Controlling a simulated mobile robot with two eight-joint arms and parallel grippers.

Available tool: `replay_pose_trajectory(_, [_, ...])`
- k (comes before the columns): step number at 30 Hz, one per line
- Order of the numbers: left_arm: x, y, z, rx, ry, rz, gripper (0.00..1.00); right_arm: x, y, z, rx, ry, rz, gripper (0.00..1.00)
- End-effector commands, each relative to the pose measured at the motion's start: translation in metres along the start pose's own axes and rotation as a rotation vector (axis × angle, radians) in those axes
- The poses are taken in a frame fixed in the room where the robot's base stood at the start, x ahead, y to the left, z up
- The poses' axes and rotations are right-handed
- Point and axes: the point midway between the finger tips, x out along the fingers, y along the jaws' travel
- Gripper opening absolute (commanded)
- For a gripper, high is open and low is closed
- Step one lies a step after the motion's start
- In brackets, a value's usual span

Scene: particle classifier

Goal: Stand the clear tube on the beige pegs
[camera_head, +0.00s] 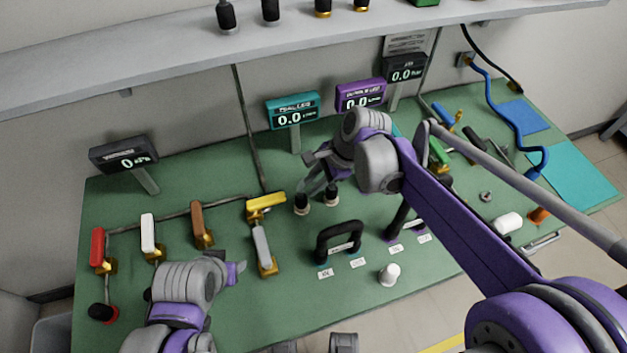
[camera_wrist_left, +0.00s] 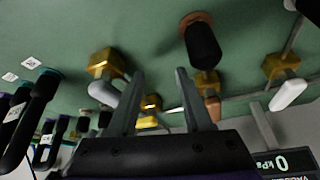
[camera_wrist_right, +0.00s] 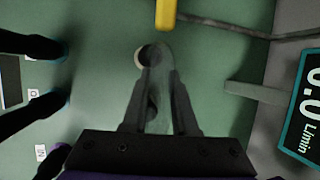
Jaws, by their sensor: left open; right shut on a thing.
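My right gripper (camera_head: 318,178) is shut on the clear tube (camera_head: 311,188), a faint see-through shape just above the two pegs. In the right wrist view the tube is barely visible between the fingers (camera_wrist_right: 161,75). The left peg (camera_head: 301,204) and right peg (camera_head: 332,196) are short and dark-topped with beige showing at their bases. One peg shows ahead of the fingertips in the right wrist view (camera_wrist_right: 150,56); the other is partly hidden between the fingers. I cannot tell whether the tube touches the pegs. My left gripper (camera_head: 238,272) is open and empty, also in the left wrist view (camera_wrist_left: 160,72).
A yellow-handled valve (camera_head: 266,201) and a grey-handled valve (camera_head: 264,248) stand left of the pegs. A black arched handle (camera_head: 340,238) stands in front. A teal display (camera_head: 293,111) is behind. A white knob (camera_head: 389,274) sits near the front edge.

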Motion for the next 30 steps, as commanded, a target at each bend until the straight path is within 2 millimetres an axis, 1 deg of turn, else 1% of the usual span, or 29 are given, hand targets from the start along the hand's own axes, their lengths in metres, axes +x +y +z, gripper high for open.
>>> replay_pose_trajectory(11, [0.006,0.0,0.004,0.0,-0.003,0.0,0.5,0.009,0.002,-0.004,0.0,0.0,0.0,0.0])
replay_pose_trajectory(12, [0.006,0.0,0.004,0.0,-0.003,0.0,0.5,0.009,0.002,-0.004,0.0,0.0,0.0,0.28])
replay_pose_trajectory(14, [0.006,0.0,0.004,0.0,-0.002,0.0,0.5,0.009,0.002,-0.004,0.0,0.0,0.0,0.39])
replay_pose_trajectory(15, [0.006,0.0,0.004,0.0,-0.002,0.0,0.5,0.009,0.002,-0.004,0.0,0.0,0.0,0.46])
replay_pose_trajectory(18, [0.006,0.0,0.004,0.0,-0.002,0.0,0.5,0.009,0.002,-0.004,0.0,0.0,0.0,0.61])
replay_pose_trajectory(26, [0.006,0.0,0.004,0.0,-0.002,0.0,0.5,0.008,0.002,-0.004,0.0,0.0,0.0,0.61])
replay_pose_trajectory(30, [0.005,0.0,0.003,0.0,-0.002,0.0,0.5,-0.001,0.002,-0.004,0.0,0.0,-0.001,0.61])
